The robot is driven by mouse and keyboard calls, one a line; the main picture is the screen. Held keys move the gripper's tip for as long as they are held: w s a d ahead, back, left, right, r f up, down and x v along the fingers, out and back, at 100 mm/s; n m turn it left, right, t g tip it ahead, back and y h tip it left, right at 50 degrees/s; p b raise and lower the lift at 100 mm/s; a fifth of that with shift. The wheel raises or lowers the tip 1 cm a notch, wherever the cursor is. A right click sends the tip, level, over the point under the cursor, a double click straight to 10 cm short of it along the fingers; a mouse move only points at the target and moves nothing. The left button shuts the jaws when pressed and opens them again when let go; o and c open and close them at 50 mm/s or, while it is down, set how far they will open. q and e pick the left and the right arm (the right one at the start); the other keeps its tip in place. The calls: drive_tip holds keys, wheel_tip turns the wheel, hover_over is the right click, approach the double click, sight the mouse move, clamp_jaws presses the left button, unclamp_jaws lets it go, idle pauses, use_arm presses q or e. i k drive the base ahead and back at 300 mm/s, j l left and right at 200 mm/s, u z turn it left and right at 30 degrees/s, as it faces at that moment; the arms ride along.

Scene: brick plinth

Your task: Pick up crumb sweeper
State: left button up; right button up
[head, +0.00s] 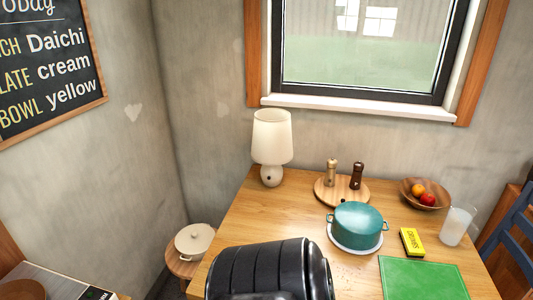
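A yellow block (412,241) with dark lettering and a dark edge lies on the wooden table (240,220), right of the teal pot. It looks like the crumb sweeper, but the lettering is too small to read surely. Small dark specks lie on the table in front of the pot. Neither of my grippers is in view. A large black ribbed shape at the bottom centre covers the front left part of the table.
A teal lidded pot (357,224) stands on a white plate. A green mat (422,279) lies in front of the block. A glass (456,226), fruit bowl (425,187), board with two mills (342,189) and lamp (272,145) stand around. A blue chair (517,230) is at right.

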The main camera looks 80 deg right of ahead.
sight(413, 245)
drive_tip(key=z, duration=3.9)
